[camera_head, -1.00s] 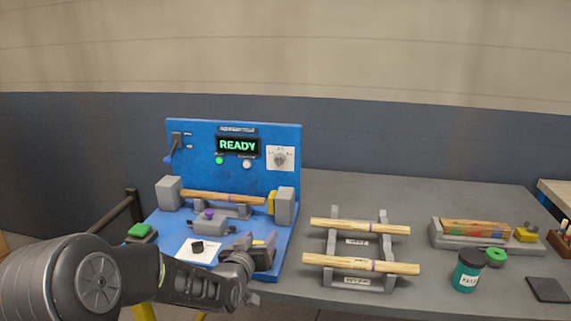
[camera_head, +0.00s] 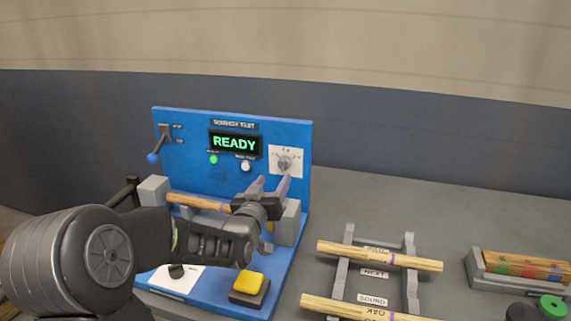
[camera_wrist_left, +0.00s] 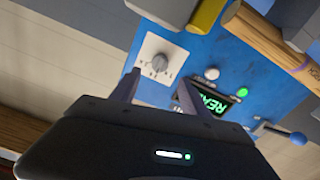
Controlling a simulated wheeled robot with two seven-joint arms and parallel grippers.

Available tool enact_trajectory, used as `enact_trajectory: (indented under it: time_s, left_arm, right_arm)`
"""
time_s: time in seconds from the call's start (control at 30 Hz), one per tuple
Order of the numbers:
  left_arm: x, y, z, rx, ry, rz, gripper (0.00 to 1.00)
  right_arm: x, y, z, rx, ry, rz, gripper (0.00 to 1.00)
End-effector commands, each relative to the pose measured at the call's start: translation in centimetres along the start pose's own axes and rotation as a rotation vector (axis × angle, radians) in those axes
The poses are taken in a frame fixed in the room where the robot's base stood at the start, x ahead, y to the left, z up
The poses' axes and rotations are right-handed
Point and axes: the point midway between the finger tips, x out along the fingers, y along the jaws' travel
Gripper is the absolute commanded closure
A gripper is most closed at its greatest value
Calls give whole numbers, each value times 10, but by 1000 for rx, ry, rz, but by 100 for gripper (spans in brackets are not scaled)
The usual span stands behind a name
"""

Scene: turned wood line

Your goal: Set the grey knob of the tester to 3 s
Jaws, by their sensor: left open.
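The blue tester (camera_head: 190,122) stands at the left of the table with its display (camera_head: 235,143) reading READY. The grey knob (camera_head: 284,163) sits on a white dial plate at the panel's upper right. It also shows in the left wrist view (camera_wrist_left: 159,62), beyond the fingertips; its exact setting is too small to read. My left gripper (camera_head: 274,182) is open and empty, its two fingers pointing at the panel just below and in front of the knob, apart from it. In the left wrist view the fingers (camera_wrist_left: 158,85) spread on either side below the knob. My right gripper is not in view.
A wooden rod (camera_head: 192,201) lies between the tester's grey blocks, behind my left gripper. A lever with a blue ball (camera_head: 153,158) is at the panel's left. A yellow button (camera_head: 248,283) is in front. A rack with rods (camera_head: 380,256) stands right; the table behind it is clear.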

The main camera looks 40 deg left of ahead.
Motion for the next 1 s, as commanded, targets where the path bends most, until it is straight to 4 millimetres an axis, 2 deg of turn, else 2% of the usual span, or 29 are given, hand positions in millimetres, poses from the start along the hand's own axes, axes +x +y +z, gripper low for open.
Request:
enact_trajectory:
  time_s: [0.33,0.8,1.0]
  left_arm:
    - [7,0,0,0,-1,0,46]
    - [70,1,0,-1,-2,0,46]
    - [78,0,0,-1,-1,0,46]
  right_arm:
    - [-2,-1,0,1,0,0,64]
    - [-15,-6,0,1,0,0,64]
    - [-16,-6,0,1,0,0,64]
